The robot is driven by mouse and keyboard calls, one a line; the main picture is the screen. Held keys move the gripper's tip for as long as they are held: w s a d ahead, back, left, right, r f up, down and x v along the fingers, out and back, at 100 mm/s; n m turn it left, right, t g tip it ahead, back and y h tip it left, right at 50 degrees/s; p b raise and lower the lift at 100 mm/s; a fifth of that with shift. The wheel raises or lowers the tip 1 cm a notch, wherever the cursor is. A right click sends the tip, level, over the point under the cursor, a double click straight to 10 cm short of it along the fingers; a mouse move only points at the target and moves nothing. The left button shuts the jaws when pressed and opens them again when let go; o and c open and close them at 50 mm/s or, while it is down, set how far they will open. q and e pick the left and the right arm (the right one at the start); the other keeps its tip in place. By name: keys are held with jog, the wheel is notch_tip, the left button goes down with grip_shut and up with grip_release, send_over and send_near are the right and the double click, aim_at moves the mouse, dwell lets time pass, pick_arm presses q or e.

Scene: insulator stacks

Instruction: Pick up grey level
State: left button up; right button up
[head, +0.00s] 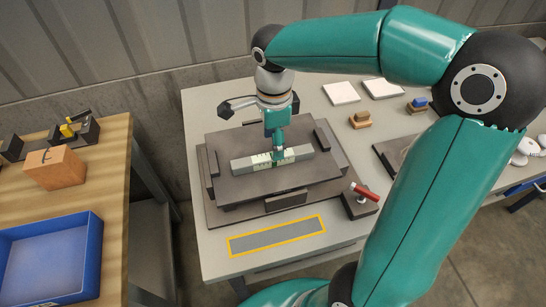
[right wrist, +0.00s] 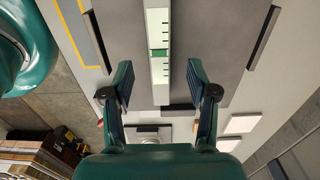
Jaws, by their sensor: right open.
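The grey level (head: 243,164) lies flat across the dark stepped plate (head: 232,190) in the head view. It is a long bar with pale and green parts near its middle. My right gripper (head: 278,154) points down at the level's middle and hides part of it. In the right wrist view the level (right wrist: 158,30) shows a pale face with dark marks and a green vial. There, the open fingers of my right gripper (right wrist: 159,77) stand on either side of the bar with gaps. Contact cannot be seen. My left gripper is not in view.
A yellow-framed grey strip (head: 276,236) is on the table's front. A red-handled item (head: 361,199) stands right of the plate. White pads (head: 341,93) and brushes (head: 360,119) lie behind. A wooden bench (head: 108,150) at left bears a blue bin (head: 92,255) and an orange block (head: 55,168).

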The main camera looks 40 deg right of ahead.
jog(key=shift+a+f+p, duration=0.1)
jog(key=shift+f+p, duration=0.3)
jog(key=shift+f, duration=2.45)
grip_shut()
